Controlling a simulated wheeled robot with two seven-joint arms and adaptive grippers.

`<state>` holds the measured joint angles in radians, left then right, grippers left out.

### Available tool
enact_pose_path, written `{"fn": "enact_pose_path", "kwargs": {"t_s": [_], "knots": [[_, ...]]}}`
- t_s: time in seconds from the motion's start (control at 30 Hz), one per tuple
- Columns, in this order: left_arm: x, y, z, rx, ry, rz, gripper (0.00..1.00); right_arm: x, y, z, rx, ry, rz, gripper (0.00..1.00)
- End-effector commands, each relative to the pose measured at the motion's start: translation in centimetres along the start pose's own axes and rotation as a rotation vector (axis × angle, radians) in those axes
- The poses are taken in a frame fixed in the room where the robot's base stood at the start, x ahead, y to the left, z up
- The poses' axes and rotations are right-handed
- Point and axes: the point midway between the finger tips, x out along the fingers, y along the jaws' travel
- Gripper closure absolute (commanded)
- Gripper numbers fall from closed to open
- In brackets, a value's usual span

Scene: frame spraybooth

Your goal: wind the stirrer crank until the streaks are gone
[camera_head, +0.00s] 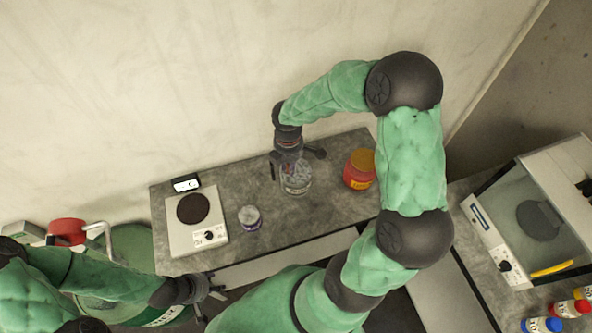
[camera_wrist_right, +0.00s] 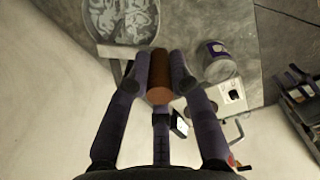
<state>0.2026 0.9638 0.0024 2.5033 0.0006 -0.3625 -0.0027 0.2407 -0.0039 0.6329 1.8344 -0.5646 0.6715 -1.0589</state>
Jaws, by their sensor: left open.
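The stirrer vessel (camera_head: 296,184) is a clear round container on the grey counter, under my right gripper. In the right wrist view the vessel (camera_wrist_right: 122,20) shows white swirled streaks over grey. The crank's brown cylindrical handle (camera_wrist_right: 159,88) lies between the fingers of my right gripper (camera_wrist_right: 160,72), which appear closed against both its sides. In the head view my right gripper (camera_head: 296,158) reaches down from above the vessel and hides most of the crank. My left gripper (camera_head: 208,290) is open and empty, low on the left, in front of the counter.
A hot plate (camera_head: 182,237), a purple-labelled jar (camera_head: 250,218) and a small black device (camera_head: 186,183) stand left of the vessel. A green drum (camera_head: 135,245) is at lower left; a glass-fronted cabinet (camera_head: 500,205) is at right.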

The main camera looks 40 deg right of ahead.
Motion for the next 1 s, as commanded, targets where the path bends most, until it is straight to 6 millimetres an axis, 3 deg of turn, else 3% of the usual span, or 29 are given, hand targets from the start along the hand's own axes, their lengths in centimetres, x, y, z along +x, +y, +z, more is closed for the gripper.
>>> {"fn": "enact_pose_path", "kwargs": {"t_s": [0.67,0.8,1.0], "knots": [[-0.08,0.03,0.0,0.0,0.0,0.0,0.54,-0.01,-0.02,0.06,0.0,0.0,0.0,0.63],[-0.08,0.03,0.0,0.0,0.0,0.0,0.54,-0.01,-0.02,0.06,0.0,0.0,0.0,0.97],[-0.08,0.03,0.0,0.0,0.0,0.0,0.54,-0.01,-0.01,0.06,0.0,0.0,0.0,0.97]]}}
